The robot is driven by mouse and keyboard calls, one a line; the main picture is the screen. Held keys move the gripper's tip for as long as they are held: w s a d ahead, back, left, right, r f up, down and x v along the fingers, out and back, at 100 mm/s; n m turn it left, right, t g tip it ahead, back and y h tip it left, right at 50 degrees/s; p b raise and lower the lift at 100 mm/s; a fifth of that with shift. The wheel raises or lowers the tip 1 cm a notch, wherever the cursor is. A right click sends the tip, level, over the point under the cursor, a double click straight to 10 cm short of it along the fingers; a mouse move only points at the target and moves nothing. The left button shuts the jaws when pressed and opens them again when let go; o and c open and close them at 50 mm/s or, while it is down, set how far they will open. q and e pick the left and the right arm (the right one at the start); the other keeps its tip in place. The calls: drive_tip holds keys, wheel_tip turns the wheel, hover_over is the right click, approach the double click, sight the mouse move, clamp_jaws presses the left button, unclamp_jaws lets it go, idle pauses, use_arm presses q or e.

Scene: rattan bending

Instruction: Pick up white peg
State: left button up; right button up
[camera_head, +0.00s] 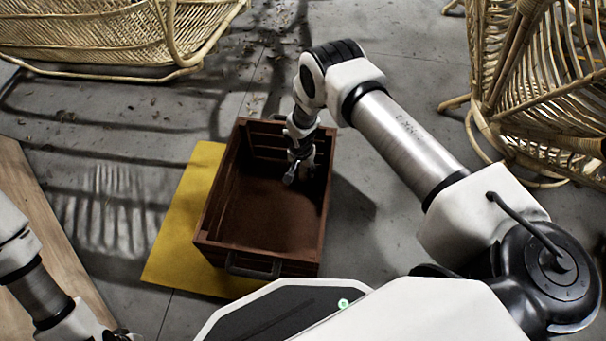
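I cannot make out a white peg in this view. My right gripper (299,177) points down inside a brown wooden crate (214,215), near its back right part. Its fingers look spread apart, with nothing visible between them. The crate floor under and behind the gripper is dark and partly hidden by it. My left gripper (122,335) is only partly in view at the bottom left edge, outside the crate, and its fingers are cut off.
The crate stands partly on a yellow mat (180,220) on a grey floor, with a dark handle (254,268) at its front. Rattan furniture stands at the upper left (90,35) and upper right (540,90). A wooden board (45,235) lies at the left.

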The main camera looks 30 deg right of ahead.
drive_tip(key=c, duration=0.6)
